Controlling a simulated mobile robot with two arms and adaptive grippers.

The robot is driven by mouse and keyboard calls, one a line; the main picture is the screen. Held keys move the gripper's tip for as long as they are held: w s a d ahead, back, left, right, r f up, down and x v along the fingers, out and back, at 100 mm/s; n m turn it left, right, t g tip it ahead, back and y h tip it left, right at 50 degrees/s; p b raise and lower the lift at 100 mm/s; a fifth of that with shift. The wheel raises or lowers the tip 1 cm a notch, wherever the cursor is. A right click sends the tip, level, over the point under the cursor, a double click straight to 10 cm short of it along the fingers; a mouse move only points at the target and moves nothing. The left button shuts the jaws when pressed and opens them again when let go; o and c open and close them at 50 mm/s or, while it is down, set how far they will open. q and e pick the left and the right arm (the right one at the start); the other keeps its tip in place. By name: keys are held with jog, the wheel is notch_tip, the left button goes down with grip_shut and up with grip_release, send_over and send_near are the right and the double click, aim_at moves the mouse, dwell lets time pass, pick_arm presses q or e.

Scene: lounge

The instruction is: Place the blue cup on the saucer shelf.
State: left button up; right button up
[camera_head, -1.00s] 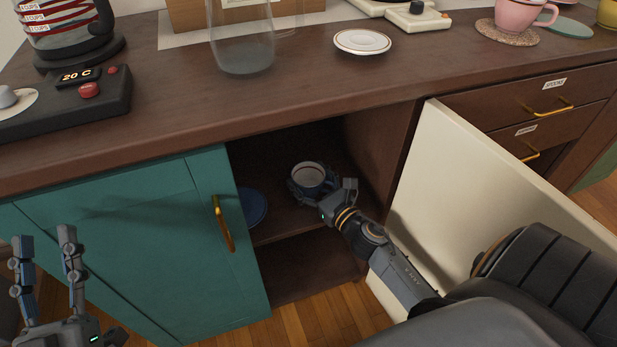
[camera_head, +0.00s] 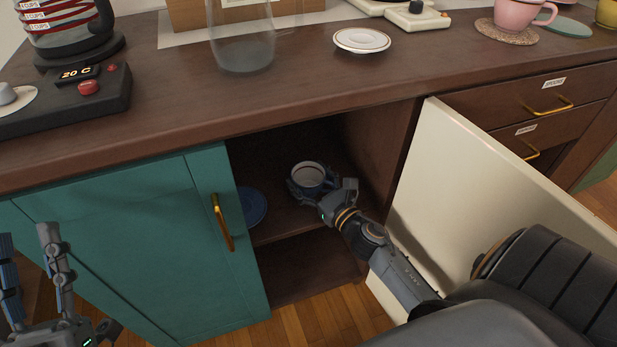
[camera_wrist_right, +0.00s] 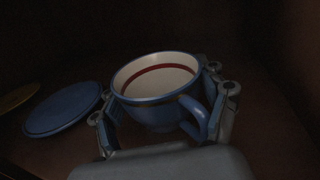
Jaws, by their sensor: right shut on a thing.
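The blue cup (camera_head: 309,178), white inside with a red band, is upright inside the open cabinet. My right gripper (camera_head: 312,192) is around it, one finger on each side, and shut on it. The right wrist view shows the cup (camera_wrist_right: 150,112) between the fingers of my right gripper (camera_wrist_right: 165,118), its handle toward the right finger. The cabinet shelf (camera_head: 286,222) lies below the cup; I cannot tell whether the cup touches it. A blue saucer (camera_head: 253,206) lies on the shelf to the left. My left gripper (camera_head: 35,275) is open and empty at the lower left.
A teal door (camera_head: 130,235) covers the cabinet's left part. A cream door (camera_head: 480,190) stands open at the right beside my arm. The right wrist view also shows a yellowish disc (camera_wrist_right: 18,97). The countertop (camera_head: 290,90) overhangs the opening.

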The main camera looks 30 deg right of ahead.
pick_arm(q)
jog(key=shift+s+r+t+h, duration=0.4)
jog(key=shift+s+r+t, duration=0.1)
jog(key=shift+s+r, duration=0.1)
pick_arm(e)
jog(key=shift+s+a+f, duration=0.15)
jog(key=shift+s+f, duration=0.05)
jog(key=shift+f, duration=0.55)
jog(key=o, duration=1.3)
pick_arm(q)
jog(key=shift+f, duration=0.1)
jog(key=shift+w+f+y, duration=0.1)
jog(key=shift+w+y, duration=0.05)
jog(key=shift+y, duration=0.15)
pick_arm(e)
jog(key=shift+r+p, duration=0.5)
jog(key=shift+p, duration=0.1)
pick_arm(q)
jog(key=shift+w+d+f+g+y, duration=0.15)
jog(key=shift+w+f+g+y, duration=0.15)
jog(key=shift+w+f+g, duration=1.15)
pick_arm(e)
jog(key=shift+s+d+r, duration=0.1)
jog(key=shift+s, duration=1.8)
jog(key=shift+s+d+r, duration=0.1)
jog(key=shift+s+d, duration=0.05)
jog(key=shift+s, duration=1.8)
jog(key=shift+s+d+r, duration=0.1)
jog(key=shift+s, duration=1.8)
